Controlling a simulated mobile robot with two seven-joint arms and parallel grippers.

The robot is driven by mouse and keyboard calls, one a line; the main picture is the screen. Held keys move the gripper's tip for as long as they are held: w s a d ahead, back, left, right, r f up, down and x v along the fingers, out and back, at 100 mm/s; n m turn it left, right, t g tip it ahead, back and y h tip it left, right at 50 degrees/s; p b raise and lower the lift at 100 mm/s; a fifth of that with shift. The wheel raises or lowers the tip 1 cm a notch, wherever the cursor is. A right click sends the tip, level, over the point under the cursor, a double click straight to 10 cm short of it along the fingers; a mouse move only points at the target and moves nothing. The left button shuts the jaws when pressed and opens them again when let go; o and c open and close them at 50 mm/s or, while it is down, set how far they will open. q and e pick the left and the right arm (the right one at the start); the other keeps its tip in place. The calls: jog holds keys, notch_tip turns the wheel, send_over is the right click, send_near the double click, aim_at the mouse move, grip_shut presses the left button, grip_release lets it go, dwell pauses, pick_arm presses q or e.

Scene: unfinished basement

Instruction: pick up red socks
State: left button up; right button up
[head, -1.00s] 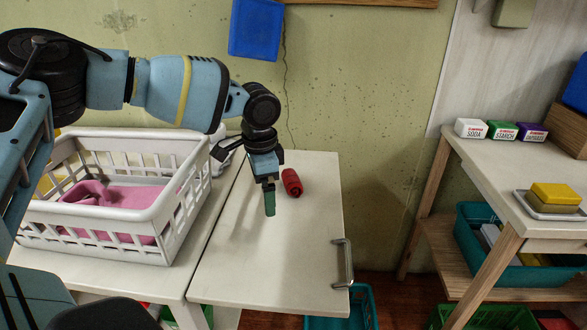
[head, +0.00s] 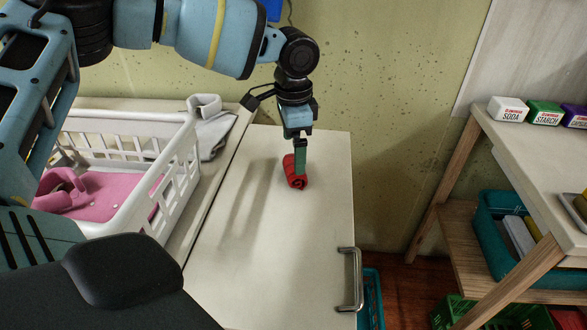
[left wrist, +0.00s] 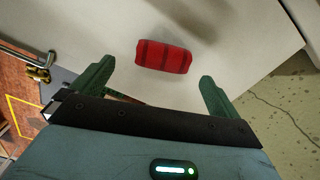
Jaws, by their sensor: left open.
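The red socks (head: 292,172) are rolled into a bundle with darker stripes and lie on the white surface with the metal handle (head: 350,280). In the left wrist view the rolled socks (left wrist: 163,56) lie just beyond my fingertips, between their lines. My left gripper (head: 300,172) points down at the socks and partly hides them in the head view. Its green fingers (left wrist: 158,85) are spread wide with nothing between them. My right gripper is not in view.
A white basket (head: 125,190) with pink cloth stands left of the socks, a grey cloth (head: 212,132) behind it. A wooden shelf (head: 530,170) with small boxes and a teal bin (head: 500,235) stands at right. The surface in front of the socks is clear.

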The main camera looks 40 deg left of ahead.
pick_arm(q)
jog(key=shift+w+f, duration=0.25)
jog(key=shift+f, duration=1.55)
jog(key=shift+w+f, duration=0.2)
jog(key=shift+f, duration=1.55)
jog(key=c, duration=1)
jog(key=shift+r, duration=0.15)
jog(key=shift+r, duration=0.6)
notch_tip(320, 180, up, 2)
jog(key=shift+s+r, duration=0.1)
jog(key=shift+r, duration=0.05)
jog(key=s+d, duration=0.2)
jog(key=s, duration=0.2)
jog(key=s+d+r, duration=0.1)
jog(key=s+d, duration=0.2)
jog(key=s, duration=0.2)
jog(key=s+d, duration=0.2)
jog(key=s, duration=0.2)
jog(key=shift+s+d+r, duration=0.15)
jog(key=shift+s+d, duration=0.15)
jog(key=shift+s, duration=0.1)
